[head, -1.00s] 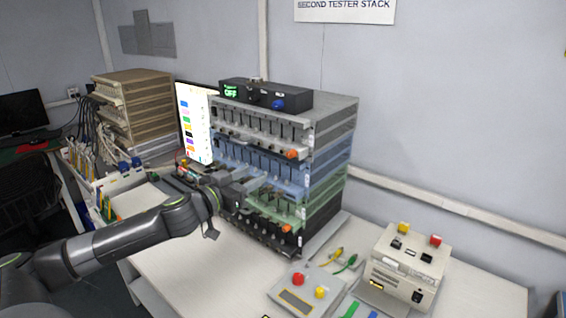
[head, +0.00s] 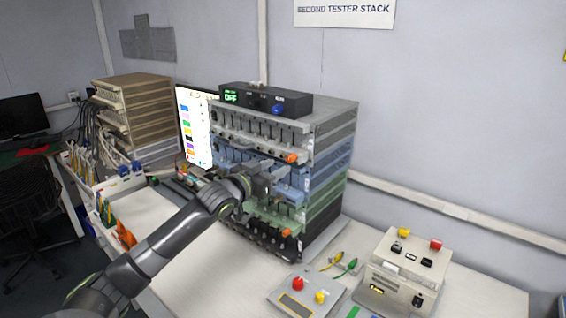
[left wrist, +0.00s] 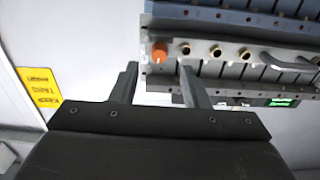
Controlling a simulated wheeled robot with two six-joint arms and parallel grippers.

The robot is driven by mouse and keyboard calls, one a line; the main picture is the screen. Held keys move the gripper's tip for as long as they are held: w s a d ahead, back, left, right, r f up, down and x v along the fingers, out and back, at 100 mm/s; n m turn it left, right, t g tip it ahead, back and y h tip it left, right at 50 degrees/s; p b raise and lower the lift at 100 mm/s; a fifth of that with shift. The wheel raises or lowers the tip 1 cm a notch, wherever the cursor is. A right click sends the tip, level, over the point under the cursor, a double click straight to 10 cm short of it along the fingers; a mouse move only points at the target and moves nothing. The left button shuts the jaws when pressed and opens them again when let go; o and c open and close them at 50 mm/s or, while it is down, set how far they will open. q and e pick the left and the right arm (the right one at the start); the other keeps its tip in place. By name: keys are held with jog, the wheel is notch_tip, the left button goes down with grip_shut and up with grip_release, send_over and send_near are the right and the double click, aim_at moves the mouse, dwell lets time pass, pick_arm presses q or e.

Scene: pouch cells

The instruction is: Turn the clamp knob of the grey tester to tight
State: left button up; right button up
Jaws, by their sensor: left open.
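The grey tester (head: 255,140) is the top unit of the coloured stack. Its orange clamp knob (head: 290,158) is at the lower right of its front. In the left wrist view the stack appears inverted, and the orange knob (left wrist: 159,52) shows on the grey front panel (left wrist: 230,52). My left gripper (head: 278,176) is in front of the stack, close to the knob. In the left wrist view my left gripper (left wrist: 160,72) is open and empty, with the knob framed between and just beyond its fingertips. Contact is not visible. My right gripper is not in view.
Blue (head: 322,180), green (head: 322,208) and black testers sit below the grey one. A black box (head: 265,97) with a green display and blue knob stands on top. A screen (head: 195,125) stands left. A button panel (head: 307,297) and a beige device (head: 405,270) stand front right.

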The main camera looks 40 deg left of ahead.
aim_at(289, 161)
pick_arm(q)
jog(key=shift+w+d, duration=0.2)
jog(key=shift+w, duration=1.75)
grip_shut()
jog(key=shift+f, duration=0.1)
